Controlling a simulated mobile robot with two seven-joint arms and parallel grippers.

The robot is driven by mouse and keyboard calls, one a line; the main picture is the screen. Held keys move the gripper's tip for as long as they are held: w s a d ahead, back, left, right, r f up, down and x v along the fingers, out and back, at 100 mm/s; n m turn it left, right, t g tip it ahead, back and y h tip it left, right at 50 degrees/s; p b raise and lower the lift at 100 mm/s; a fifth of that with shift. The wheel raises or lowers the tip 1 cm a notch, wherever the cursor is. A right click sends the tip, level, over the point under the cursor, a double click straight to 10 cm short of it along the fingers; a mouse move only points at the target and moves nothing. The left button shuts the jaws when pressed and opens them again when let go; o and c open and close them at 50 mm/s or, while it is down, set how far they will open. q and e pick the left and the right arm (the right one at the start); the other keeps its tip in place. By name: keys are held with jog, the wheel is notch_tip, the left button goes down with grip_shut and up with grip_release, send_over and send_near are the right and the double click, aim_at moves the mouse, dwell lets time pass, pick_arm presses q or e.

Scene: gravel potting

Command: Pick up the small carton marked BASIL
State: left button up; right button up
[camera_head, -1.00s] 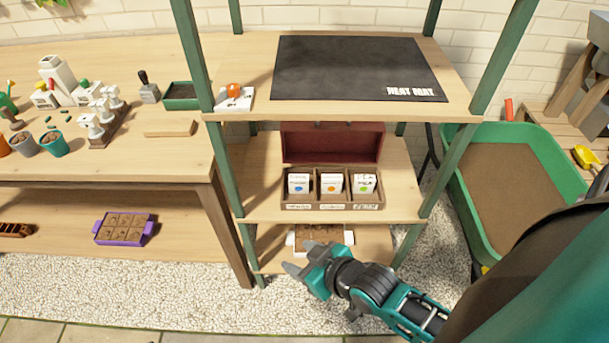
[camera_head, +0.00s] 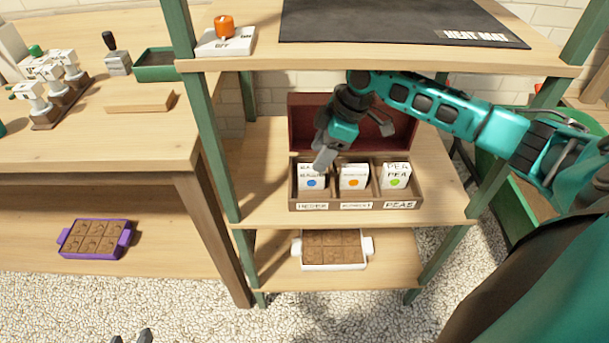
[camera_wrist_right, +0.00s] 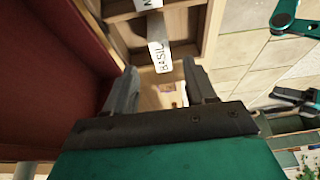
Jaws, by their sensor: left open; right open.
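The small white BASIL carton (camera_wrist_right: 158,58) shows in the right wrist view, its lettering between and beyond my fingertips. In the head view it appears to be the blue-dotted carton (camera_head: 313,178) in the left compartment of the wooden seed box (camera_head: 356,206); its upper lettering is partly covered. My right gripper (camera_head: 327,158) is open, pointing down just above and behind that carton. In the right wrist view its two fingers (camera_wrist_right: 159,70) are apart with nothing clearly gripped; contact cannot be told. My left gripper (camera_head: 132,338) is open and empty at the bottom edge of the head view.
An orange-dotted carton (camera_head: 354,177) and a green-dotted PEA carton (camera_head: 396,176) fill the other compartments. The upper shelf (camera_head: 375,58) and green posts (camera_head: 212,135) bound the space. A white-handled tray (camera_head: 334,266) lies below.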

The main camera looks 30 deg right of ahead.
aim_at(312, 172)
jog(key=shift+s+b+x, duration=0.1)
jog(key=shift+b+x, duration=0.1)
jog(key=shift+x, duration=0.4)
jog(key=shift+s+b+x, duration=0.15)
jog(key=shift+b+x, duration=0.05)
jog(key=shift+x, duration=0.45)
jog(key=b+x, duration=0.1)
jog(key=x, duration=0.3)
jog(key=shift+d+b, duration=0.2)
jog(key=shift+b, duration=0.2)
jog(key=shift+a+f, duration=0.1)
jog(key=shift+f, duration=0.2)
jog(key=shift+w, duration=0.1)
jog(key=c, duration=0.9)
pick_arm(q)
jog(key=shift+s+d+f, duration=0.1)
jog(key=shift+d+f, duration=0.1)
jog(key=shift+f, duration=0.25)
jog(key=shift+s+d+f, duration=0.1)
jog(key=shift+d+f, duration=0.1)
jog(key=shift+f, duration=0.2)
pick_arm(e)
grip_shut()
jog(key=shift+r, duration=0.15)
